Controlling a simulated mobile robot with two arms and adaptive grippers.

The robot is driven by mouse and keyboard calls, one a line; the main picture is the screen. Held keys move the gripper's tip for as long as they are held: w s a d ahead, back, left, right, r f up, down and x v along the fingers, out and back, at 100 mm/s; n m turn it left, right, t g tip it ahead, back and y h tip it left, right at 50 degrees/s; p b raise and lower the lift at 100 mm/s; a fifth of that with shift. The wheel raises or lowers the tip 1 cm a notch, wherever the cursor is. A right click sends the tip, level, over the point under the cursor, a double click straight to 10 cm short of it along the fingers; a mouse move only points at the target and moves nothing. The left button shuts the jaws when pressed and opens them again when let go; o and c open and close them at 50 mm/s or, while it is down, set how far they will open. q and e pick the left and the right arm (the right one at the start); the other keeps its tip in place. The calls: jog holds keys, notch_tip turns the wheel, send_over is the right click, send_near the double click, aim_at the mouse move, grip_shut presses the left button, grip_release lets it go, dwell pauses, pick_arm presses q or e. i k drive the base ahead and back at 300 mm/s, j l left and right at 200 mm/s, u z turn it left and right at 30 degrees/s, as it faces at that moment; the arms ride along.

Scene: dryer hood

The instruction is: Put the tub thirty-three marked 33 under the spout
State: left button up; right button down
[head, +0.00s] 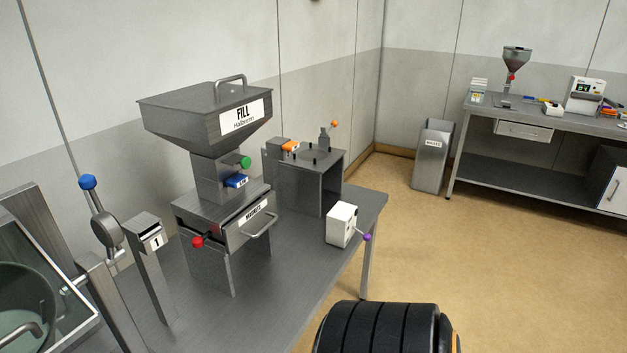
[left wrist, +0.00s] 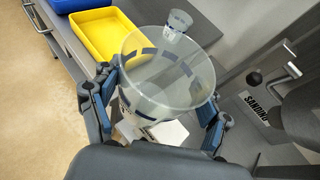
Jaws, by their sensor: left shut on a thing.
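My left gripper (left wrist: 162,95) is shut on a clear round tub (left wrist: 150,68) with blue marks around its wall. The two fingers press on opposite sides of the tub, and its open rim faces the camera. I cannot read a number on it. The tub and both grippers are out of the head view. In the head view, a grey hopper marked FILL (head: 190,116) stands on a machine with a handled drawer front (head: 243,220), a red knob and a green knob. I cannot make out a spout. Open space shows between the machine's legs.
A yellow tray (left wrist: 92,46), a blue bin (left wrist: 78,4) and a smaller clear cup (left wrist: 178,24) lie beyond the held tub. A SANDING-labelled machine (left wrist: 258,112) is at right. The head view shows a white box (head: 341,224) on the bench and open floor (head: 480,270) at right.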

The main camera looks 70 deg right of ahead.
aim_at(234, 265)
jog(key=z, duration=1.85)
jog(key=i+j+z, duration=0.1)
jog(key=i+z, duration=0.3)
jog(key=i+j+z, duration=0.15)
jog(key=z, duration=0.25)
